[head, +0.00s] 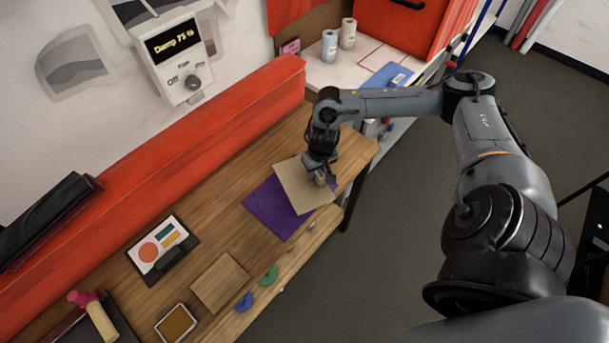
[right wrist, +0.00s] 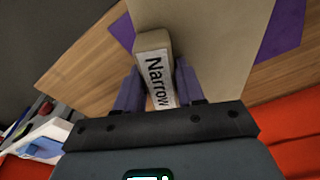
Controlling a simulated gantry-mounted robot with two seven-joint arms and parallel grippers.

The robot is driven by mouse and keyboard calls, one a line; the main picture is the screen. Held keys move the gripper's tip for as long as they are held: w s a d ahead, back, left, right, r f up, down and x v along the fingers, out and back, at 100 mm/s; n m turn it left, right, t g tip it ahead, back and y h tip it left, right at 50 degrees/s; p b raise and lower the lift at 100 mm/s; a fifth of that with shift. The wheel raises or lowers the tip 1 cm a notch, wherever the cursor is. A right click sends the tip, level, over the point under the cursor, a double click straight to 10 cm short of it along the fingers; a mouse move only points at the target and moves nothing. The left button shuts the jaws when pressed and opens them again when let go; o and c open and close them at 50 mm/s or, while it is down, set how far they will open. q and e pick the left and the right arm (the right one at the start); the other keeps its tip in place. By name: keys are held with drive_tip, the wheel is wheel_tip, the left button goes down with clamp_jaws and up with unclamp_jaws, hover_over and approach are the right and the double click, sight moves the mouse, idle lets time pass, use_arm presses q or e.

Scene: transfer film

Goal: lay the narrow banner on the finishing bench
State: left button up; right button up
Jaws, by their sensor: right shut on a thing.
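My right gripper (head: 321,179) is shut on a pale tan block labelled "Narrow" (right wrist: 153,62), at the edge of a flat tan sheet, the narrow banner (head: 294,188). In the right wrist view, its purple fingers (right wrist: 157,85) stand on both sides of the block. The banner partly covers a purple sheet (head: 268,212) on the wooden bench (head: 225,215). I cannot tell whether the banner touches the purple sheet or is held just above it. No sign marks this bench as the finishing bench. My left gripper is not in view.
A long red roll (head: 170,160) runs along the back. A white table (head: 345,68) with two small rolls stands beyond.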

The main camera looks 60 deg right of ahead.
drive_tip(key=s+d+r, duration=0.4)
drive_tip(key=s, duration=0.2)
wheel_tip(320, 180, up, 3)
hover_over(303, 179)
drive_tip(key=w+a+r+n, duration=0.15)
drive_tip(key=w+a, duration=0.35)
drive_tip(key=a, duration=0.5)
drive_tip(key=w+a+r+n, duration=0.1)
drive_tip(key=w+a+n, duration=0.2)
drive_tip(key=w+a, duration=0.45)
drive_tip(key=w+a+r+n, duration=0.15)
drive_tip(key=w+a, duration=0.25)
drive_tip(key=a, duration=0.7)
drive_tip(key=s+d+f+n, duration=0.1)
drive_tip(key=s+d+f, duration=0.1)
drive_tip(key=d, duration=0.2)
drive_tip(key=s+r+p, duration=0.4)
drive_tip(key=r+p, duration=0.4)
drive_tip(key=p, duration=0.2)
drive_tip(key=s+r+p, duration=0.4)
drive_tip(key=r+p, duration=0.4)
drive_tip(key=p, duration=0.2)
drive_tip(key=shift+a+r+y+p, duration=0.2)
drive_tip(key=shift+r+y+p, duration=0.15)
drive_tip(key=shift+y, duration=0.05)
